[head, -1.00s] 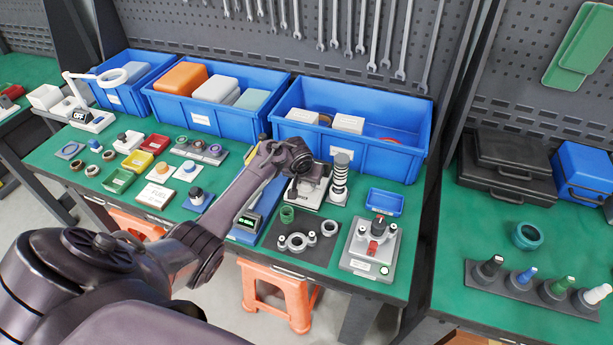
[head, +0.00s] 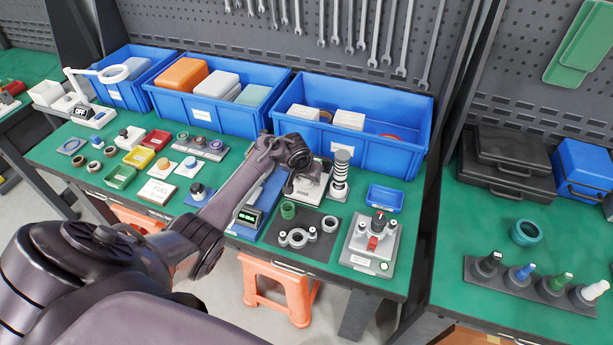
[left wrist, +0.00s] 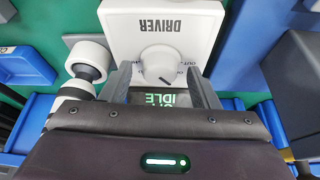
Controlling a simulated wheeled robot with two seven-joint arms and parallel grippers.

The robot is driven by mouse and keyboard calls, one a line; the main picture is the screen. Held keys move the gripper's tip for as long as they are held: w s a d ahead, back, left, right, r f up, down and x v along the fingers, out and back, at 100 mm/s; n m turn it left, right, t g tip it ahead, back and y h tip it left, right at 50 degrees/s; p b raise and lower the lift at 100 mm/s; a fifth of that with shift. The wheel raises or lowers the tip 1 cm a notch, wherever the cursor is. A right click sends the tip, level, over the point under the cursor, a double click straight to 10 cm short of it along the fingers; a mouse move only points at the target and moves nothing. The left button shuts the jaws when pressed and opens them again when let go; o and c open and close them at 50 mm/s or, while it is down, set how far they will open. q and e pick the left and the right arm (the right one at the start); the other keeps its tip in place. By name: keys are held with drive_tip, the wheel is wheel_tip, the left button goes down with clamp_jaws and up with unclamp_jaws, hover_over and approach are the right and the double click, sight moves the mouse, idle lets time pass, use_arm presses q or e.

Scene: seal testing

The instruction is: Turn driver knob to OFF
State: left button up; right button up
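The white driver box (head: 308,191) stands on the green bench, partly hidden under my left gripper (head: 297,180) in the head view. In the left wrist view, the driver box (left wrist: 163,24) shows its DRIVER label upside down. Its round white driver knob (left wrist: 161,66) has a dark pointer line slanting toward the lower right. A dark display with green IDLE text (left wrist: 160,98) lies just below the knob, partly covered. My left gripper (left wrist: 159,75) is open, with one finger on each side of the knob; contact cannot be told. My right gripper is not in view.
A spring-like striped post (head: 339,174) stands close right of the driver box. A NO SEAL display unit (head: 250,217) stands to its left. Blue bins (head: 352,155) line the back. A grey fixture with a red part (head: 370,243) stands at the front right.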

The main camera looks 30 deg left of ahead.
use_arm(q)
drive_tip(key=v, duration=0.7)
drive_tip(key=shift+r+p, duration=0.35)
drive_tip(key=shift+p, duration=0.1)
drive_tip(key=shift+s, duration=0.2)
